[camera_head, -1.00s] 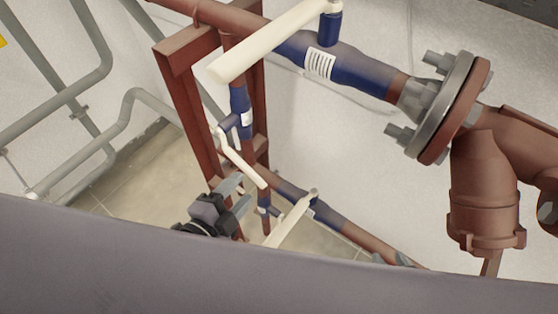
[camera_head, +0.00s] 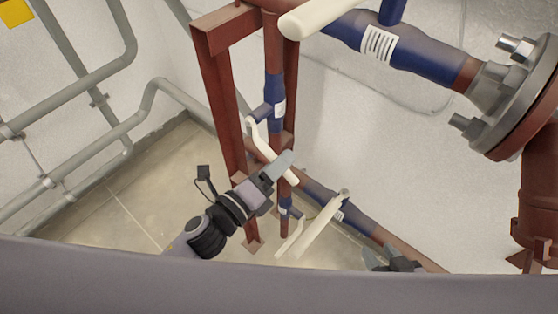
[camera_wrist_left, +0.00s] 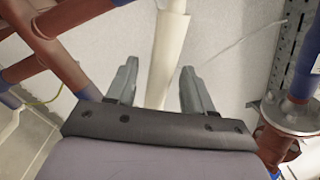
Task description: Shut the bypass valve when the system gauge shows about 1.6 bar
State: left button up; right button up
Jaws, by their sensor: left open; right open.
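Several blue valves with cream lever handles sit on the red pipes in the head view; I cannot tell which is the bypass valve. One valve (camera_head: 275,97) is on the upright pipe, with its lever (camera_head: 262,139) slanting down right. My left gripper (camera_head: 281,172) is open beside this lever's lower end. In the left wrist view, a cream lever (camera_wrist_left: 169,50) runs between the open fingers (camera_wrist_left: 156,88); I cannot tell how deep. A lower lever (camera_head: 317,228) is on the slanting pipe. My right gripper (camera_head: 393,259) is open at the lower right, partly hidden. No gauge is visible.
A large cream lever (camera_head: 312,16) and blue valve (camera_head: 400,52) are at the top. A bolted flange (camera_head: 520,105) is at the right. A red frame post (camera_head: 222,100) stands beside the upright pipe. Grey pipes (camera_head: 100,125) run along the left wall.

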pick_arm(q)
jog(key=shift+w+d, duration=0.2)
jog(key=shift+w, duration=0.1)
grip_shut()
pick_arm(e)
jog(key=shift+a, duration=0.15)
jog(key=shift+r, duration=0.1)
